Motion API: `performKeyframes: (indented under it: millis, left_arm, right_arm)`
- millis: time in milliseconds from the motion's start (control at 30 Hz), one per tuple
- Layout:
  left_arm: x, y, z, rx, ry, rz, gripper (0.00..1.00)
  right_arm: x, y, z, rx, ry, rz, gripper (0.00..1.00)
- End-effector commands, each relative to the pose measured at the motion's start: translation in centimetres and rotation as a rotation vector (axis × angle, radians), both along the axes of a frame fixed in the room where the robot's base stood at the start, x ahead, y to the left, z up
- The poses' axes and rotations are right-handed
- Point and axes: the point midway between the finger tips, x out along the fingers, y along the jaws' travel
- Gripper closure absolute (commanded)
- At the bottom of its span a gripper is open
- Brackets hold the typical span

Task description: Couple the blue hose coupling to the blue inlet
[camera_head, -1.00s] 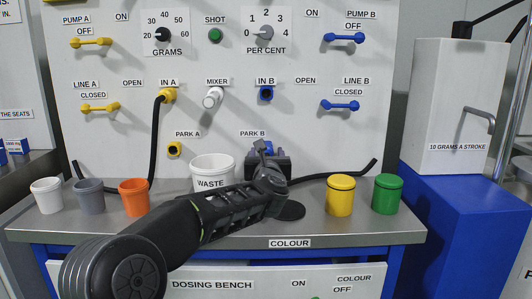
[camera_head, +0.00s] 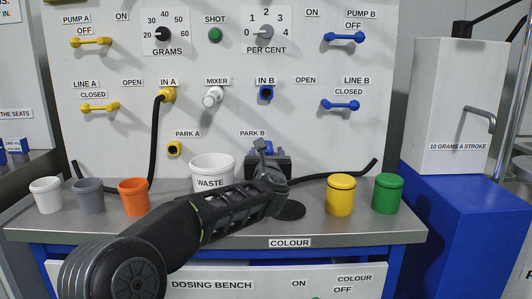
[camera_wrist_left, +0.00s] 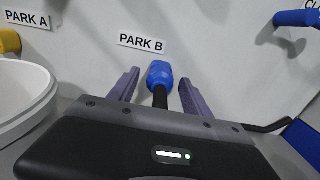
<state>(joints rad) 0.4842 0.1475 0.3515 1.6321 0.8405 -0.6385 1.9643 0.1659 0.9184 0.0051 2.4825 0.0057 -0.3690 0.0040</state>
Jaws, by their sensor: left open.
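The blue hose coupling (camera_wrist_left: 160,75) sits at the PARK B spot on the panel, with its black hose hanging below it. In the left wrist view my left gripper (camera_wrist_left: 158,90) is open, with one finger on each side of the coupling and a gap on both sides. In the head view the left gripper (camera_head: 267,158) is at PARK B and mostly hides the coupling. The blue inlet (camera_head: 266,93), under the IN B label, is on the panel above and has no hose on it. My right gripper is not in view.
A yellow coupling with a black hose is on IN A (camera_head: 168,95). The white mixer nozzle (camera_head: 212,97) juts out left of the blue inlet. The waste bucket (camera_head: 212,168) stands left of my gripper. Yellow (camera_head: 341,195) and green (camera_head: 388,194) pots stand to the right.

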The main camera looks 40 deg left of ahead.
Motion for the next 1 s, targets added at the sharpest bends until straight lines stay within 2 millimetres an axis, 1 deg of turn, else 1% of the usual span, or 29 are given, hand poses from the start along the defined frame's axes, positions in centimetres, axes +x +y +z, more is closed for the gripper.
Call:
performKeyframes:
  millis: [200,467,567,1000]
  left_arm:
    - [0.00,-0.04,-0.05,0.001,-0.001,0.000,0.43]
    - [0.00,-0.02,0.03,0.001,-0.001,0.000,0.43]
    - [0.00,-0.01,0.02,0.001,-0.001,0.000,0.50]
    - [0.00,0.00,0.00,0.000,0.000,0.000,0.86]
  right_arm:
    - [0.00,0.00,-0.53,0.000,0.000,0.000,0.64]
    - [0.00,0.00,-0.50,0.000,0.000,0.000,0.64]
    - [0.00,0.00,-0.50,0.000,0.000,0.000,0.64]
    - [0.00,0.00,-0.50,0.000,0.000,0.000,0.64]
